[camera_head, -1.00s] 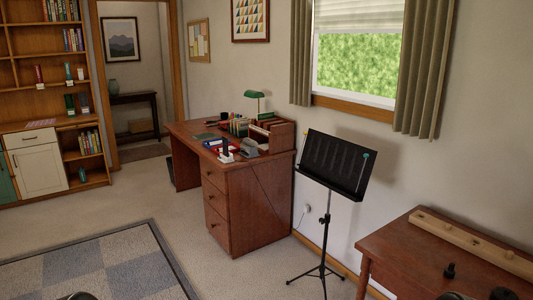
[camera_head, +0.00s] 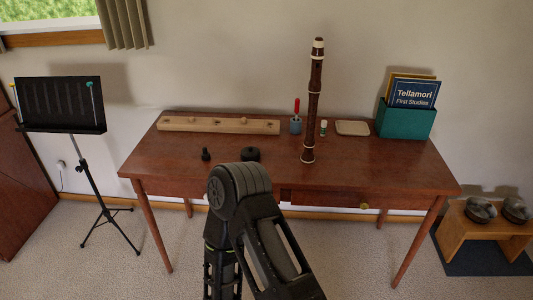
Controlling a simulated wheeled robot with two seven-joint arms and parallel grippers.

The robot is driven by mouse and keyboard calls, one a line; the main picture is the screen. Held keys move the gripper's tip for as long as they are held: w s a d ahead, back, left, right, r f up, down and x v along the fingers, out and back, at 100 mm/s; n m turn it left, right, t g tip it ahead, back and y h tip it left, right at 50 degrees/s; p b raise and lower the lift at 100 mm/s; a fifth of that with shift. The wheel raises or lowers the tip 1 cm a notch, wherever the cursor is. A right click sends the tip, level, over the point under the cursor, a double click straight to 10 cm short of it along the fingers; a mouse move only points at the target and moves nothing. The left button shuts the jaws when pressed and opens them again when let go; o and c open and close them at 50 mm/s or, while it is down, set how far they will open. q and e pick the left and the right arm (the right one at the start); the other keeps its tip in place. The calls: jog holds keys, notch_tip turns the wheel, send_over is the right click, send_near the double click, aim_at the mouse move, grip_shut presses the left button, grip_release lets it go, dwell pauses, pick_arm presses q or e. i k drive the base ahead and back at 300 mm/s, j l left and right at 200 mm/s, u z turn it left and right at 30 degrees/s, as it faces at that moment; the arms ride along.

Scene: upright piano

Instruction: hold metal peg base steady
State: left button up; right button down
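No thing in view is clearly a metal peg base. Part of one of my arms rises from the bottom centre in front of the table's front edge.
A long wooden strip (camera_head: 190,123) lies at the table's back left. A tall dark woodwind instrument (camera_head: 313,105) stands upright on the table. A blue cup (camera_head: 296,126), a tan tray (camera_head: 352,128) and a teal book box (camera_head: 405,122) sit behind. A music stand (camera_head: 62,103) is left.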

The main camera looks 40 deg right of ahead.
aim_at(248, 153)
jog(key=z, duration=1.4)
